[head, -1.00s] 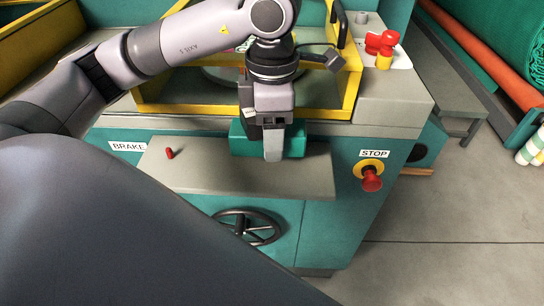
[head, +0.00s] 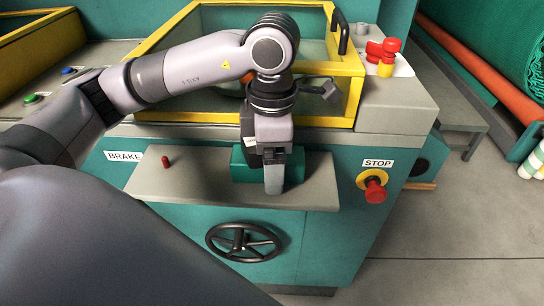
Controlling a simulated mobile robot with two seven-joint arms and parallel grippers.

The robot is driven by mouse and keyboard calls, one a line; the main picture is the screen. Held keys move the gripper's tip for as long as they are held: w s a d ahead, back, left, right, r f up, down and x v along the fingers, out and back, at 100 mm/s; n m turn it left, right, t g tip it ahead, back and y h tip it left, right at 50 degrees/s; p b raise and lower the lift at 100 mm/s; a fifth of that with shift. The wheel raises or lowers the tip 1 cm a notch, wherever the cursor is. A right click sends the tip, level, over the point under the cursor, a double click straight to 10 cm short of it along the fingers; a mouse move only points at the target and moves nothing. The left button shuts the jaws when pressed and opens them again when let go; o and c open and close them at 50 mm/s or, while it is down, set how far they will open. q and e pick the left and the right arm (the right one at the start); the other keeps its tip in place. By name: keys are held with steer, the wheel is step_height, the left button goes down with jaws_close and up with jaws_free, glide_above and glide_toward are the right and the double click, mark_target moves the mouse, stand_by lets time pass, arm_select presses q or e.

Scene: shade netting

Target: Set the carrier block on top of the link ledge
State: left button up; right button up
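The carrier block (head: 239,170) is a teal box at the grey link ledge (head: 215,190), a flat plate on the front of the green machine. The block stands over the right half of the ledge and looks level; I cannot tell whether its underside touches the plate. My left gripper (head: 274,178) comes down from above, with one light grey finger in front of the block. It appears shut on the block; the far finger is hidden. My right gripper is not in view.
A small red peg (head: 166,162) stands on the ledge's left part. A yellow frame (head: 340,65) rises behind. A red STOP knob (head: 375,191) is at the right, a black handwheel (head: 243,242) below. A large grey part of mine fills the lower left.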

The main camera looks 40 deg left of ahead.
arm_select(q)
steer(key=shift+r+p, duration=0.4)
steer(key=shift+r, duration=0.1)
step_height(320, 180, up, 11)
steer(key=p, duration=0.7)
steer(key=shift+r+p, duration=0.15)
steer(key=shift+p, duration=0.15)
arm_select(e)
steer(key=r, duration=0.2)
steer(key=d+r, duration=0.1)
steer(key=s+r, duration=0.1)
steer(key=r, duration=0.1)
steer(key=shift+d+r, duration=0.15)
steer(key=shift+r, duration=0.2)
arm_select(q)
steer(key=shift+s, duration=0.1)
